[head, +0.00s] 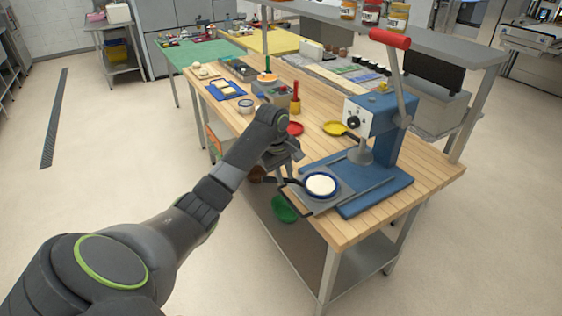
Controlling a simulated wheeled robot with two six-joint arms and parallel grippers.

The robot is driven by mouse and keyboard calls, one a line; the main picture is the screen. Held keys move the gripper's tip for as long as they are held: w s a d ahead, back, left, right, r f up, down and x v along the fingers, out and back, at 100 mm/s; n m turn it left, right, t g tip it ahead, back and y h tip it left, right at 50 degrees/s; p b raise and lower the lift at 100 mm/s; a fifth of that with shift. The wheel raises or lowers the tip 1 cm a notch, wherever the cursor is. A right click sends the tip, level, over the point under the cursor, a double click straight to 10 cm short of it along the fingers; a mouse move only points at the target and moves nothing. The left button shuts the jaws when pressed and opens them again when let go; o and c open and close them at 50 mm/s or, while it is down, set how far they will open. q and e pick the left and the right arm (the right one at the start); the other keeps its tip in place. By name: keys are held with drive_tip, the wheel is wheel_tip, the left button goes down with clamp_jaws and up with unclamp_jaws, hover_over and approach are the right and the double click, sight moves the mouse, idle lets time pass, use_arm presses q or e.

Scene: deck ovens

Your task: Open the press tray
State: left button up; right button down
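The blue press (372,130) stands on the wooden table's near end, with its grey lever up and a red handle (390,39) on top. Its grey tray (309,203) sticks out toward the table's front left edge, clear of the round press head (360,154). A blue-rimmed dish with a white round (320,185) sits on the tray. A dark tray handle (288,181) points left. My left gripper (292,158) is just above and beside this handle, pointing toward the press; its fingers are small and partly hidden by the wrist. My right gripper is out of view.
A yellow pan (337,128), a red dish (294,128) and a red pestle-like tool (295,98) stand behind the gripper. A green bowl (284,208) is on the lower shelf. A shelf with jars (371,12) overhangs the back. The floor at left is clear.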

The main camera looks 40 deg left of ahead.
use_arm(q)
drive_tip(key=r, duration=0.4)
drive_tip(key=s+r, duration=0.1)
drive_tip(key=r, duration=0.1)
drive_tip(key=shift+a+b, duration=0.2)
drive_tip(key=shift+b, duration=0.15)
drive_tip(key=shift+f, duration=0.15)
